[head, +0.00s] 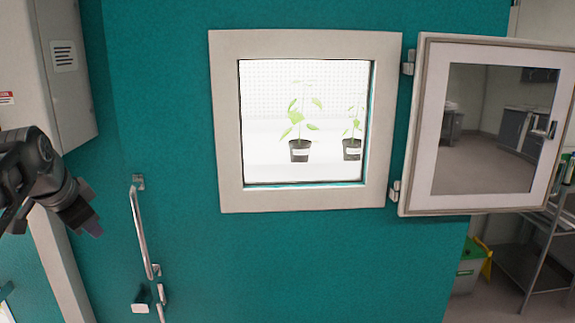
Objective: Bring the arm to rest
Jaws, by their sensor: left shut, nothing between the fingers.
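My left gripper (92,226) is at the left edge of the head view, dark, with its fingers pointing down and to the right. It is shut and holds nothing. It is in front of the left part of the teal chamber front, left of the long door handle (141,230) and apart from it in the picture. My right gripper is not in view.
The teal chamber door (290,265) has a white-framed window (225,120) showing two potted plants (299,150) inside. A hinged window cover (428,130) stands open to the right. A metal shelf rack (530,270) and a green-lidded bin (468,268) are at far right.

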